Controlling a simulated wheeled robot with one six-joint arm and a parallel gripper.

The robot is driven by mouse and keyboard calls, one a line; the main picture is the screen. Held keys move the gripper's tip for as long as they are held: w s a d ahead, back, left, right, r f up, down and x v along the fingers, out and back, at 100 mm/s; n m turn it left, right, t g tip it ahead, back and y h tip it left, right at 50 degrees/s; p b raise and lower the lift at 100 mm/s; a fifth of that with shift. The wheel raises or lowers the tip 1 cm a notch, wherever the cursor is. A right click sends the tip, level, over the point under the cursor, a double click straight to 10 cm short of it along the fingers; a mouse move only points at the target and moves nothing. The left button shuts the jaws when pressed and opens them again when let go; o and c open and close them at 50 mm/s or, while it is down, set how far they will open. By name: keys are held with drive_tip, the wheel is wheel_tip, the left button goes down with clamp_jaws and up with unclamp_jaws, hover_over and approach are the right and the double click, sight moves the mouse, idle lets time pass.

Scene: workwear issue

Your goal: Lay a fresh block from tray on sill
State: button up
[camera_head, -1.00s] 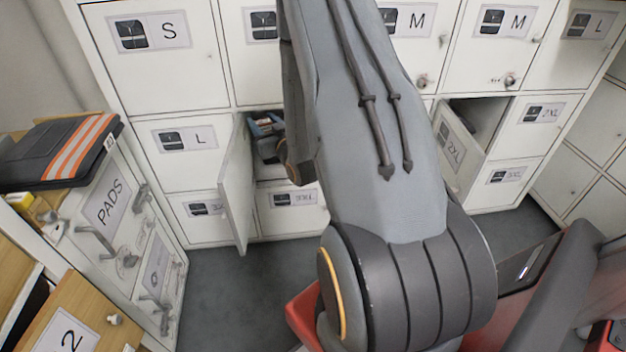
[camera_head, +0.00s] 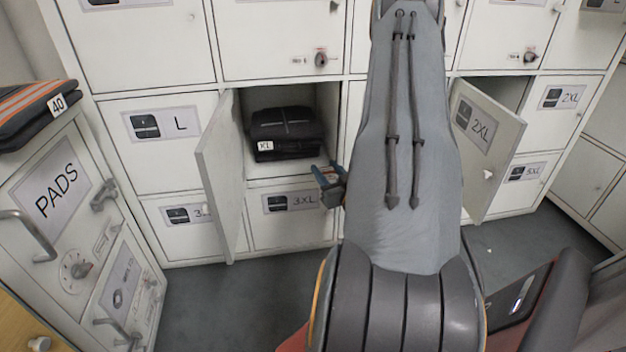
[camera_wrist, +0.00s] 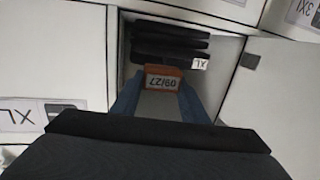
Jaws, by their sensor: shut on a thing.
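My gripper (camera_wrist: 162,92) is shut on a small block (camera_wrist: 163,80). The block has an orange edge and a pale date label that reads upside down in the wrist view. The blue fingers lie on either side of it. In the head view my gripper (camera_head: 328,184) is at the lower right front of an open locker compartment, close to its front sill (camera_head: 278,180). I cannot tell whether the block touches the sill. A folded dark stack (camera_head: 285,133) tagged XL sits inside; it also shows beyond the block in the wrist view (camera_wrist: 168,42). I cannot make out a tray.
The compartment door (camera_head: 222,175) stands open on the left. Another locker door (camera_head: 484,150), marked 2XL, is ajar on the right. A PADS cabinet (camera_head: 62,190) with handles stands at the left, with dark orange-striped clothing (camera_head: 35,112) on top. Grey floor (camera_head: 220,300) is clear in front.

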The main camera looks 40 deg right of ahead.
drive_tip(key=shift+m+g+h, duration=0.3)
drive_tip(key=shift+m+h, duration=0.3)
drive_tip(key=shift+h, duration=0.3)
drive_tip(key=f+b, duration=0.1)
drive_tip(key=s+f+b, duration=0.1)
drive_tip(key=f, duration=0.1)
drive_tip(key=s+d+f+b, duration=0.1)
drive_tip(key=f, duration=0.1)
drive_tip(key=shift+f, duration=0.2)
drive_tip(key=shift+w+d, duration=0.1)
drive_tip(key=shift+w, duration=0.2)
drive_tip(key=shift+c, duration=0.6)
drive_tip(key=b+x, duration=0.1)
drive_tip(key=x, duration=0.3)
drive_tip(key=b+x, duration=0.2)
drive_tip(key=x, duration=0.3)
drive_tip(key=b+x, duration=0.2)
drive_tip(key=x, duration=0.3)
drive_tip(key=shift+s+d+r, duration=0.1)
drive_tip(key=shift+d+r, duration=0.05)
drive_tip(key=shift+r, duration=0.15)
drive_tip(key=b+x, duration=0.1)
drive_tip(key=x, duration=0.1)
drive_tip(key=shift+w, duration=0.25)
drive_tip(key=shift+w+d+f+b, duration=0.25)
drive_tip(key=shift+w+f+b, duration=0.1)
drive_tip(key=shift+f+b, duration=0.35)
drive_tip(key=shift+s, duration=0.1)
